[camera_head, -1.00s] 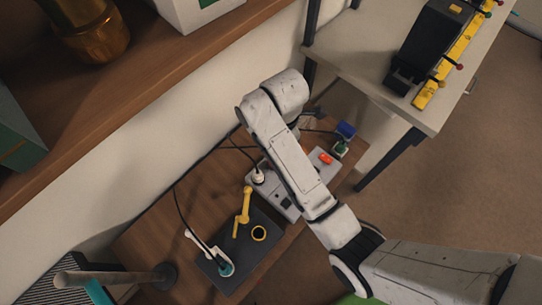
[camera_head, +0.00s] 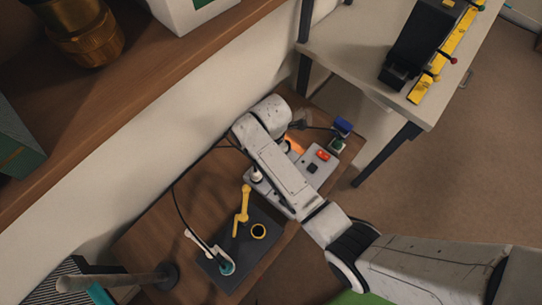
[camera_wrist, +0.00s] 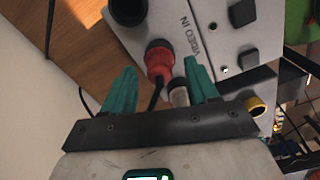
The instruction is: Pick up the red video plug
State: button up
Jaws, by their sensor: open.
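In the wrist view the red video plug (camera_wrist: 159,60) sits at the edge of a light grey panel (camera_wrist: 215,40), beside the words "VIDEO IN". A dark cable runs from it toward my gripper. My gripper (camera_wrist: 160,66) is open, with one teal finger on each side of the plug. I cannot tell whether either finger touches it. A pale metallic cylinder (camera_wrist: 180,97) lies between the plug and the right finger. In the head view my arm hides the plug and my gripper; part of the grey panel (camera_head: 318,175) shows beside the arm.
The panel stands on a low wooden table (camera_head: 150,225). A dark mat (camera_head: 240,272) with a yellow tool (camera_head: 242,208) and a white-teal tool lies left of it. A blue block (camera_head: 343,125) is near the back. A white table (camera_head: 375,75) stands at the upper right.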

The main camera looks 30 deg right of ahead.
jog(key=shift+f, duration=0.6)
grip_shut()
